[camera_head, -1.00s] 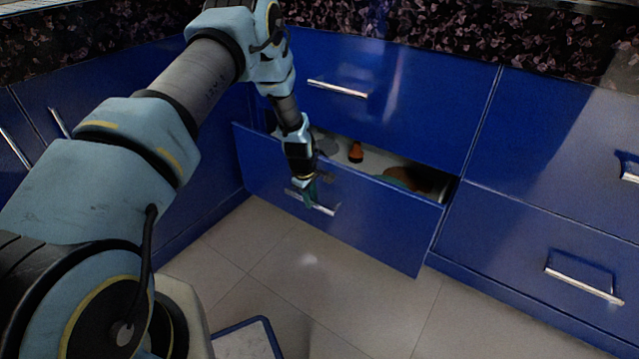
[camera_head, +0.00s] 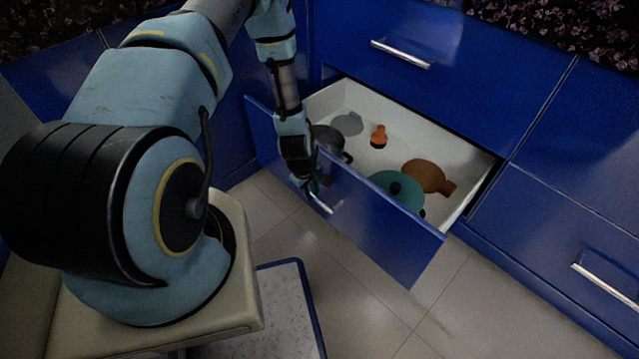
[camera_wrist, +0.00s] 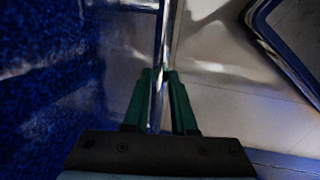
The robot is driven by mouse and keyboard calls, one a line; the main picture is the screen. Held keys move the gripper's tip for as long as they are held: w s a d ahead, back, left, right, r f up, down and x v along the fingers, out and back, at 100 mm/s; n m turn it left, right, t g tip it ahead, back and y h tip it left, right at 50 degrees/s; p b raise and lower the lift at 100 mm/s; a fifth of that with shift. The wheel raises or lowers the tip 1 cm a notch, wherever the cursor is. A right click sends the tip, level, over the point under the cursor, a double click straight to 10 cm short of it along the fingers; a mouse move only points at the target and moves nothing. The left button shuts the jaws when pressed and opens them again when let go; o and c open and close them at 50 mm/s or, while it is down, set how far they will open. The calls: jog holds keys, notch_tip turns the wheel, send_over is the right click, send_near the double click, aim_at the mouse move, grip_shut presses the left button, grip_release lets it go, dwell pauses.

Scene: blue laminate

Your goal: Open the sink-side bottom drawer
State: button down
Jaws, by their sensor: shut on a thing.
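The blue bottom drawer (camera_head: 375,225) is pulled well out, and its white inside shows. My gripper (camera_head: 312,185) is at the drawer's outer face, on the bar handle (camera_head: 325,204). In the wrist view, the green fingers of my gripper (camera_wrist: 160,92) are shut on the silver handle (camera_wrist: 159,95), which runs between them. The drawer front (camera_wrist: 60,90) fills the left of that view. Part of the handle is hidden by my gripper in the head view.
The drawer holds a teal lid (camera_head: 392,190), a brown board (camera_head: 425,176), an orange-brown bottle (camera_head: 378,137) and a grey pot (camera_head: 328,139). The closed drawer above (camera_head: 440,70) has its own handle. A blue-edged mat (camera_head: 285,300) lies on the tiled floor.

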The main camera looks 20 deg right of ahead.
jog(key=shift+s+a, duration=0.15)
jog(key=shift+a, duration=0.05)
jog(key=c, duration=0.7)
grip_release()
jog(key=shift+c, duration=0.2)
notch_tip(320, 180, up, 10)
jog(key=s+a+p, duration=0.1)
jog(key=shift+a+r+p, duration=0.25)
jog(key=shift+a+p, duration=0.1)
jog(key=shift+a, duration=0.05)
